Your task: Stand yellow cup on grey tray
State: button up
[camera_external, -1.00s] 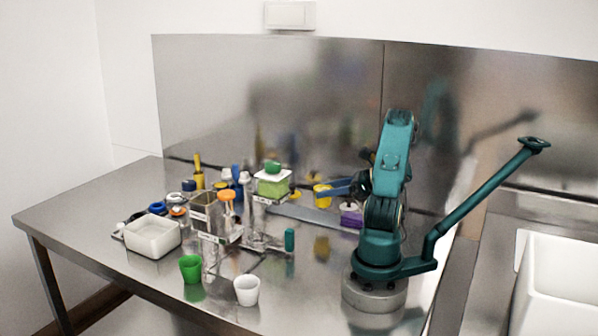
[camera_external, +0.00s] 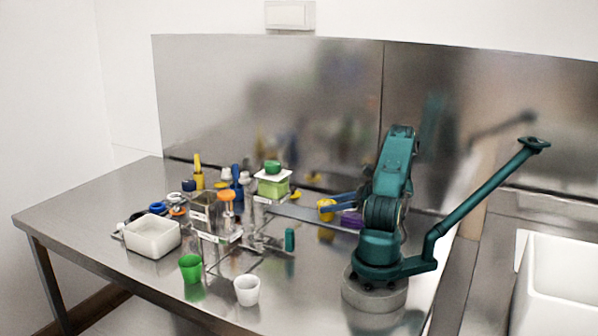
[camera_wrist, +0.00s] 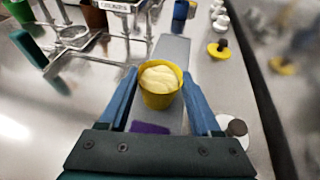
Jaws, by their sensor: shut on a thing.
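The yellow cup (camera_wrist: 159,97), filled with something pale and creamy, is upright between the blue fingers of my gripper (camera_wrist: 160,78) in the wrist view. It also shows in the external view (camera_external: 326,213), at the tips of my gripper (camera_external: 328,205). The grey tray (camera_wrist: 172,49) is a long flat strip running beneath and beyond the cup. In the external view, the tray (camera_external: 292,212) reaches left from under the cup. I cannot tell whether the cup's base touches the tray; it is hidden in the wrist view.
A purple object (camera_external: 351,220) lies close to my gripper. A clear stand with a green-filled container (camera_external: 272,188) is left of the cup. A green cup (camera_external: 191,268) and a white cup (camera_external: 247,290) stand in front.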

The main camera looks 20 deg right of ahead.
jog(key=o, duration=1.4)
jog(key=shift+f, duration=0.1)
jog(key=shift+c, duration=0.2)
jog(key=shift+s+d+r, duration=0.15)
jog(key=shift+d+r, duration=0.15)
jog(key=v, duration=1.1)
jog(key=s+a+r+n+g+h, duration=0.1)
jog(key=s+a+r+n+h, duration=0.3)
jog(key=n, duration=0.8)
jog(key=s+a+r+n+g+h, duration=0.1)
jog(key=s+a+r+n+h, duration=0.3)
jog(key=s+n+h, duration=0.3)
jog(key=shift+s+r+n+h, duration=0.3)
jog(key=shift+s+n, duration=0.3)
jog(key=shift+n, duration=2.3)
